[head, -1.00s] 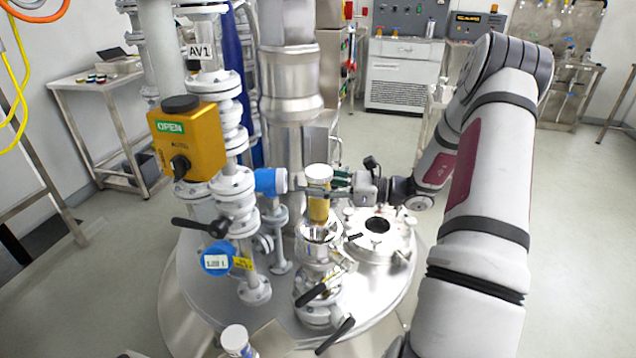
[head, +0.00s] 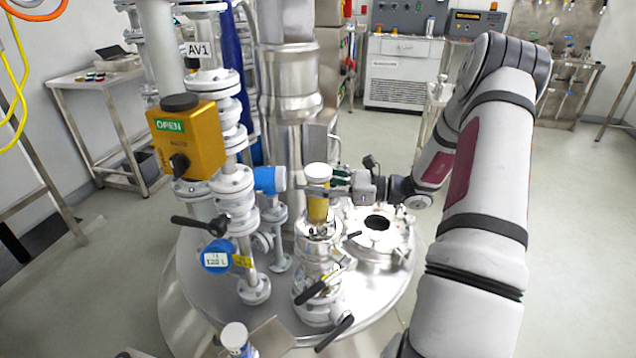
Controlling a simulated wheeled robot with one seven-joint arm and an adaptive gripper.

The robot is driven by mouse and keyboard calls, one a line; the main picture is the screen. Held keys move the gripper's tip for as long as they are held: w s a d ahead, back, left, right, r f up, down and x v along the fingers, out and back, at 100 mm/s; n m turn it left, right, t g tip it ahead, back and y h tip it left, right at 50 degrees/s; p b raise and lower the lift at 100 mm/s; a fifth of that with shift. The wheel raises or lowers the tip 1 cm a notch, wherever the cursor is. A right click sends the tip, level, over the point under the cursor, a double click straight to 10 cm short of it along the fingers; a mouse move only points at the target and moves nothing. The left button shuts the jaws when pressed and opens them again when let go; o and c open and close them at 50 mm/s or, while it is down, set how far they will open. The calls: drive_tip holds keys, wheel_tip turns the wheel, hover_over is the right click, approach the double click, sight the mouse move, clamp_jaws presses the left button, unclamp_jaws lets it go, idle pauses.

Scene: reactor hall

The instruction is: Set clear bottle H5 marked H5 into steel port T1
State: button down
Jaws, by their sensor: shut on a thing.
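A clear bottle with a white cap and amber contents (head: 318,206) stands upright at the top of the steel port (head: 319,250). No marking on it can be read at this size. My gripper (head: 322,191) reaches in from the right and is shut on the bottle just below its cap. The bottle's lower end is at the port's mouth, and its base is hidden by the rim. I cannot tell how deep it sits.
A second white-capped bottle (head: 236,340) stands at the front edge. A yellow actuator box (head: 187,140) and valve pipes rise at the left. A round hatch (head: 377,224) lies right of the port. Black valve handles (head: 334,334) stick out below the port.

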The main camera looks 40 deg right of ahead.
sight(318, 198)
drive_tip(key=shift+f+b, duration=0.8)
drive_tip(key=shift+f, duration=1.45)
idle(1.8)
drive_tip(key=c, duration=0.8)
unclamp_jaws()
drive_tip(key=shift+o, duration=0.2)
